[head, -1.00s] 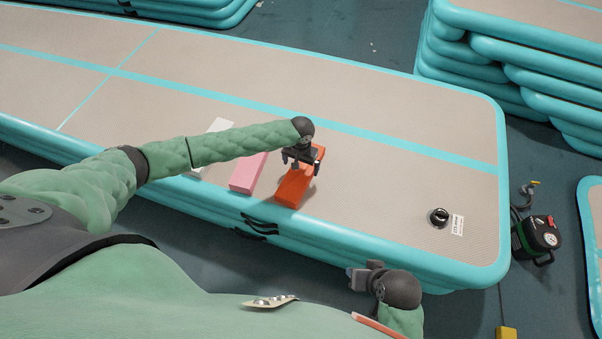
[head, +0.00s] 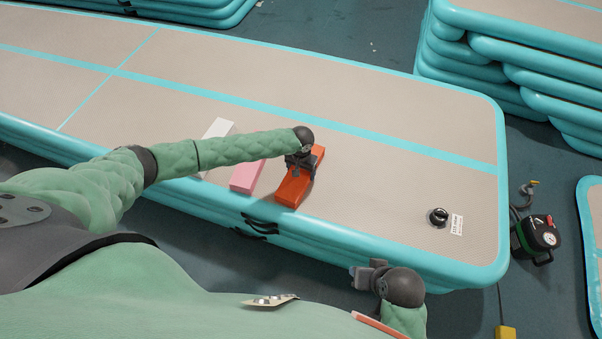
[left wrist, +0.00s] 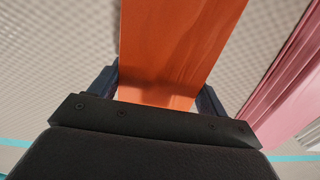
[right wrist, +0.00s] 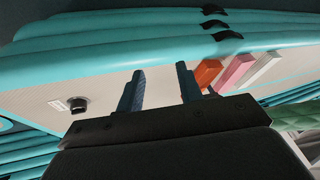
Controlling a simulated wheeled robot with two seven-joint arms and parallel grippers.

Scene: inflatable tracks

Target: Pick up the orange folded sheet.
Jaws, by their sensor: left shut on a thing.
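The orange folded sheet (head: 292,191) lies on the inflatable track (head: 400,205) near its front edge. My left gripper (head: 300,176) is down over the sheet's middle and shut on it. In the left wrist view the orange sheet (left wrist: 175,50) runs between the two fingers (left wrist: 160,100), one on each side of it. The gripper hides part of the sheet in the head view. My right gripper (head: 358,278) is in front of the track, apart from the sheet. In the right wrist view its fingers (right wrist: 160,90) stand apart with nothing between them.
A pink folded sheet (head: 246,177) lies just left of the orange one, and a white one (head: 217,128) lies beyond it, partly behind my left arm. A black valve (head: 438,216) sits at the track's right end. A pump (head: 540,235) stands on the floor. Stacked tracks (head: 520,60) are at the back right.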

